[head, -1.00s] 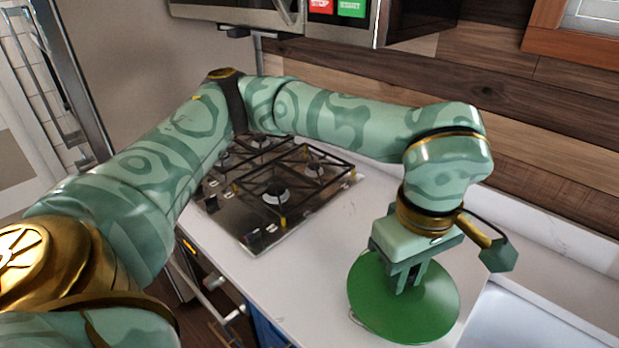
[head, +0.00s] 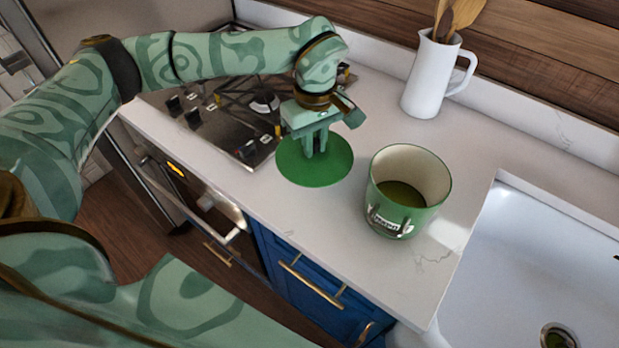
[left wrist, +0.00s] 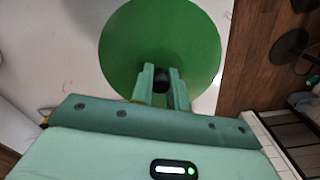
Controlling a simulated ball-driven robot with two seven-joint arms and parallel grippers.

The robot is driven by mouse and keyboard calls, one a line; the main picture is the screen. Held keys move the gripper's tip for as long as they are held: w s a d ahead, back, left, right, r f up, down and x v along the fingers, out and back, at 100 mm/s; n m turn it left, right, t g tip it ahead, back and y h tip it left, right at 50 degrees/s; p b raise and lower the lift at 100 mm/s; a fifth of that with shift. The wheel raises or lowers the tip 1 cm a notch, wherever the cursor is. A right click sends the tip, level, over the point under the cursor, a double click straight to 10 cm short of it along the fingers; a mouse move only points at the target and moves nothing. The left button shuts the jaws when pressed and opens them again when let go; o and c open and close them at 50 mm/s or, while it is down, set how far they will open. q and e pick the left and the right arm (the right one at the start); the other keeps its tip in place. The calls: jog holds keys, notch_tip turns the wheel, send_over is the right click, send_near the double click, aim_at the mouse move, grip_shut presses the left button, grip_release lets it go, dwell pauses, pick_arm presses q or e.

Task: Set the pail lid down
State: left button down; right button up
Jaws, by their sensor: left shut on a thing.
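The green round pail lid (head: 314,172) is under my left gripper (head: 316,150) in the head view, over the counter between the cooktop and the pail. My left gripper is shut on the lid's dark knob, which shows between the fingers in the left wrist view; the lid (left wrist: 160,35) lies flat beyond them. I cannot tell whether the lid touches the counter. The green pail (head: 405,190) stands open and upright to the right of the lid, with a cream inside and a label in front. My right gripper is not in view.
The white counter (head: 330,235) has free room in front of the lid. A gas cooktop (head: 235,125) is to the left. A white jug (head: 428,75) with wooden utensils stands at the back. A white sink (head: 530,260) is at right.

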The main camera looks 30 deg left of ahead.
pick_arm(q)
notch_tip(320, 180, down, 8)
jog(key=shift+f+b, duration=0.15)
jog(key=shift+b, duration=0.45)
jog(key=shift+f, duration=0.3)
jog(key=shift+f, duration=0.15)
jog(key=c, duration=1.4)
grip_release()
jog(key=shift+o, duration=0.2)
notch_tip(320, 180, up, 12)
jog(key=shift+r+p, duration=0.2)
jog(key=shift+p, duration=0.8)
